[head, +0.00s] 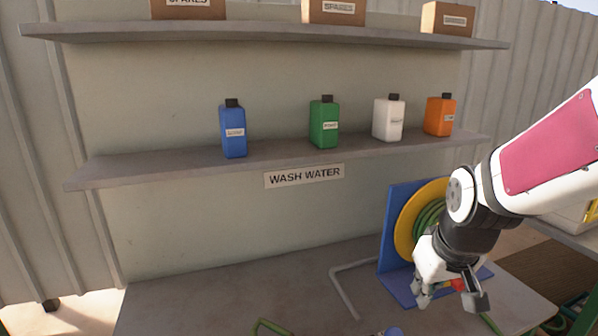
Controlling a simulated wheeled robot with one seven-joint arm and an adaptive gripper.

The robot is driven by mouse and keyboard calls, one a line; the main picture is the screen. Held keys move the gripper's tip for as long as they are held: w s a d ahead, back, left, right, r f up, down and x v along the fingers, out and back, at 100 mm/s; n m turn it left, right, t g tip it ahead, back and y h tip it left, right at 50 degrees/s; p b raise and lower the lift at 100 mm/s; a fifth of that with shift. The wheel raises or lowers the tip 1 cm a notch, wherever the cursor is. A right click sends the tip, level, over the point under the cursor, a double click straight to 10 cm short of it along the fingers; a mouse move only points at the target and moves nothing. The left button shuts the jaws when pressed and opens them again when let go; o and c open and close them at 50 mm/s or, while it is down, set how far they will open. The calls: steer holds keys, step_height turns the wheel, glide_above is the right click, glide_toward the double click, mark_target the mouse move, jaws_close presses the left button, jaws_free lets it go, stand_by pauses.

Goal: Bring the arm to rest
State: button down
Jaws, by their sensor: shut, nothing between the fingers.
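My arm reaches in from the right side of the head view. My gripper (447,299) hangs at its end, pointing down over the right part of the grey bench top (240,295). Its fingers hold nothing. Behind it stands a blue-backed reel (397,225) with a yellow rim (408,225) and green hose, partly hidden by my gripper and wrist. I cannot tell whether my gripper touches the reel's blue base.
A middle shelf (150,172) holds a blue bottle (233,135), a green bottle (323,125), a white bottle (388,121) and an orange bottle (439,117). A bent grey pipe (345,295) is left of my gripper. The bench's left part is clear.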

steer(key=s+a+r, duration=0.1)
steer(key=s+r, duration=0.4)
steer(key=s, duration=0.2)
steer(key=s+a+r+m+t, duration=0.1)
steer(key=s+r, duration=0.3)
steer(key=s, duration=0.4)
steer(key=shift+s+a+r, duration=0.25)
steer(key=shift+a+r, duration=0.1)
steer(key=shift+a, duration=0.25)
